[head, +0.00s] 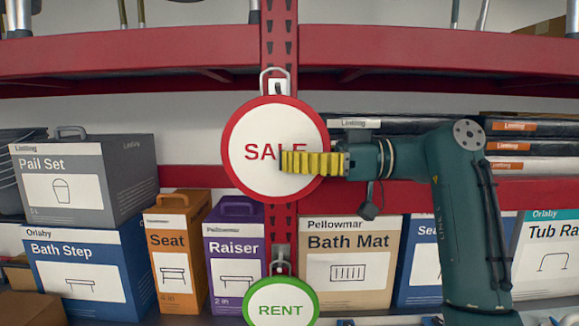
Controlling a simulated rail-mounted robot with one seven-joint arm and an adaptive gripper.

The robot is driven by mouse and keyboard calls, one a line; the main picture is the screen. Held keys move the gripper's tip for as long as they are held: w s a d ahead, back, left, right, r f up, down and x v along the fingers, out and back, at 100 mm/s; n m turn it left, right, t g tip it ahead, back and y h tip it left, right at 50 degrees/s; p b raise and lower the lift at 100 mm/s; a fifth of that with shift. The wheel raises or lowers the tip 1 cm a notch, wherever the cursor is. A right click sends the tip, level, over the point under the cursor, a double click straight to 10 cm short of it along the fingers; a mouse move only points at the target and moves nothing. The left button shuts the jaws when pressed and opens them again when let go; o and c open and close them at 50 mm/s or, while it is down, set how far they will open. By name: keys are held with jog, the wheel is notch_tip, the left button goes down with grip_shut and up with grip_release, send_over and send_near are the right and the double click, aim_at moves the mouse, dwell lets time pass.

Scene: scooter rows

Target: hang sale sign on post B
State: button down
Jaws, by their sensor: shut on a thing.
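The sale sign (245,125) is a round white disc with a red rim and red letters SALE. It is upright in front of the red slotted post (268,38). A metal loop at its top surrounds a small pale piece on the post; I cannot tell whether the loop rests on it. No letter B shows on the post. My gripper (284,162), with ribbed yellow fingers, reaches in from the right across the sign's right half and is shut on the sign.
A green-rimmed RENT sign (281,302) is on the same post below. Boxes flank the post: a purple Raiser box (233,250) at left and a Bath Mat box (345,265) at right. A red shelf beam (430,48) crosses above.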

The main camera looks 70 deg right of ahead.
jog(key=a+b, duration=0.1)
jog(key=s+a+b, duration=0.1)
jog(key=a+b, duration=0.1)
jog(key=a, duration=0.1)
jog(key=shift+s+r, duration=0.4)
